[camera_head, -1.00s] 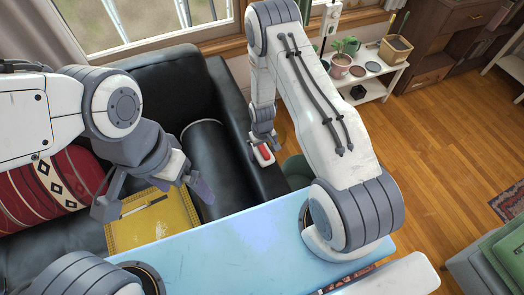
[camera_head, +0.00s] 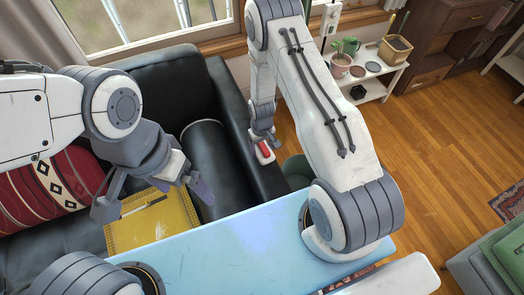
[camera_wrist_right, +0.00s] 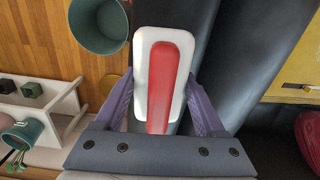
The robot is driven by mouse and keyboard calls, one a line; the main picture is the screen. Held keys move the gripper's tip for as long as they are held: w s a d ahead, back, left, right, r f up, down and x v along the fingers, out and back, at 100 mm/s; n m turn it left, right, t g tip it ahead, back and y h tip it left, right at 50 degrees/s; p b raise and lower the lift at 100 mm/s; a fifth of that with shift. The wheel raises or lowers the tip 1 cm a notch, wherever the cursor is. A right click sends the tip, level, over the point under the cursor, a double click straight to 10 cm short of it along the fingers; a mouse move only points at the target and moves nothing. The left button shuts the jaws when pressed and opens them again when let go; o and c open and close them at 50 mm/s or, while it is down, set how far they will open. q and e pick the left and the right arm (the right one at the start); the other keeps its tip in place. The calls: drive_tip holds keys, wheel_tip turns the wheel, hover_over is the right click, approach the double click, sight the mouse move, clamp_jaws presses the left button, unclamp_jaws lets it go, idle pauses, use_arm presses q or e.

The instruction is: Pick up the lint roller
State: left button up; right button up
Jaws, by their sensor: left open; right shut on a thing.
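The lint roller (camera_wrist_right: 165,75), white with a red strip along its middle, sits between the purple-grey fingers of my right gripper (camera_wrist_right: 158,98) in the right wrist view. The gripper is shut on it. In the head view the lint roller (camera_head: 264,153) shows small and red-white under my right gripper (camera_head: 263,138), above or beside the sofa's right armrest. The gap below it cannot be judged. My left gripper (camera_head: 152,200) is open and empty, its fingers wide apart over the yellow cloth.
A black sofa (camera_head: 170,80) holds a red patterned cushion (camera_head: 50,190) and a yellow cloth (camera_head: 150,228) with a thin item on it. A light blue tabletop (camera_head: 240,240) is in front. A green bin (camera_wrist_right: 98,25) stands beside the armrest. A white plant shelf (camera_head: 378,80) is beyond.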

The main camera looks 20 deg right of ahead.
sight(264, 145)
drive_tip(key=r, duration=0.1)
drive_tip(key=s+r, duration=0.1)
drive_tip(key=r, duration=0.1)
drive_tip(key=shift+d, duration=0.2)
drive_tip(key=s+d+r+b, duration=0.1)
drive_tip(key=s+d+r, duration=0.3)
drive_tip(key=s, duration=0.5)
wheel_tip(264, 145, up, 2)
drive_tip(key=shift+s+r+b, duration=0.15)
drive_tip(key=shift+s+b, duration=0.2)
drive_tip(key=shift+s, duration=0.05)
